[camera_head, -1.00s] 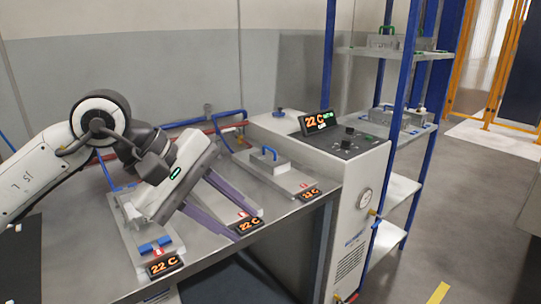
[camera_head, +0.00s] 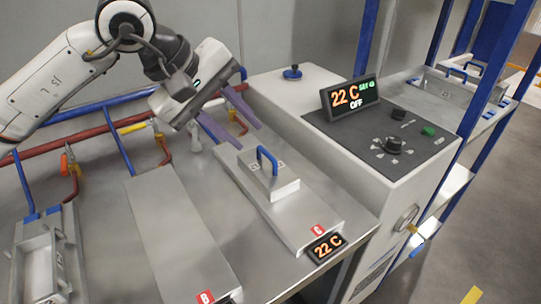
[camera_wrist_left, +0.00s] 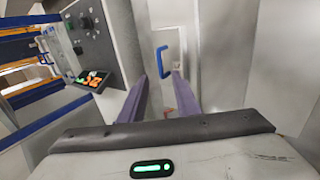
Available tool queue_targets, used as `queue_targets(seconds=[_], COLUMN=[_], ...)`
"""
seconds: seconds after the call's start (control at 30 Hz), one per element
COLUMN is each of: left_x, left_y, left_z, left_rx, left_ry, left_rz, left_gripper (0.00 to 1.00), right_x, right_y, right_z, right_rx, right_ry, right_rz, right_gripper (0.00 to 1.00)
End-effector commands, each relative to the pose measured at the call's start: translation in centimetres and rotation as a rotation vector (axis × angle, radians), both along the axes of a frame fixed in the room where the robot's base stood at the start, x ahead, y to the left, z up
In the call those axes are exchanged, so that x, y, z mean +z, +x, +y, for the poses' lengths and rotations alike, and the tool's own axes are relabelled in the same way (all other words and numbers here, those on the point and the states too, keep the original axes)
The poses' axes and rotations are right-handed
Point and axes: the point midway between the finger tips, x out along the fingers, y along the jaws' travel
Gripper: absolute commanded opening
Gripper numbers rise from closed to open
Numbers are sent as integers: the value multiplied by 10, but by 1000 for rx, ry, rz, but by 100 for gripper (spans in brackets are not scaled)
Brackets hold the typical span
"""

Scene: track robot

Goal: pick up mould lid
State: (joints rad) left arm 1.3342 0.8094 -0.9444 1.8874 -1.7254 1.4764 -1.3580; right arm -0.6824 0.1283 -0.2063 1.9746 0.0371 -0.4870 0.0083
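The mould lid (camera_head: 270,184) is a silver metal block with a blue loop handle (camera_head: 267,160), resting on the plate marked C. In the left wrist view the blue handle (camera_wrist_left: 161,61) stands just beyond my fingertips, on a pale metal surface. My left gripper (camera_head: 248,137) has two long purple fingers spread apart with nothing between them. It hangs just behind and above the lid, apart from the handle. The fingers also show in the left wrist view (camera_wrist_left: 159,77). My right gripper is in no view.
An open metal mould (camera_head: 42,262) sits at the far left. The bare plate B (camera_head: 180,230) lies between. The control box (camera_head: 365,135) rises right of the lid, with a lit display (camera_head: 350,95). Red and blue pipes run behind. A shelf (camera_head: 460,100) holds another metal mould.

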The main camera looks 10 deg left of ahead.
Motion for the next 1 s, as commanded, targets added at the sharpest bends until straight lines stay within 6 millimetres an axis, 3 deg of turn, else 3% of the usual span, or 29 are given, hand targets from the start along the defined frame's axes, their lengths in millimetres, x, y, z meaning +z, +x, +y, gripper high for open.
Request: queue_targets(seconds=[0.17,0.6,0.87,1.0], left_x=[-18,-59,-63,-63], left_y=[8,26,28,28], left_z=[-9,-32,-33,-33], left_rx=[0,1,1,1], left_ry=[-2,-2,-1,-1], left_rz=[2,2,0,0], left_gripper=[30,30,30,11], right_x=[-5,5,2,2], right_y=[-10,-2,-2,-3], right_z=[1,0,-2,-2], right_rx=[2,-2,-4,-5], right_ry=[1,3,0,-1], right_rz=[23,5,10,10], right_gripper=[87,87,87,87])
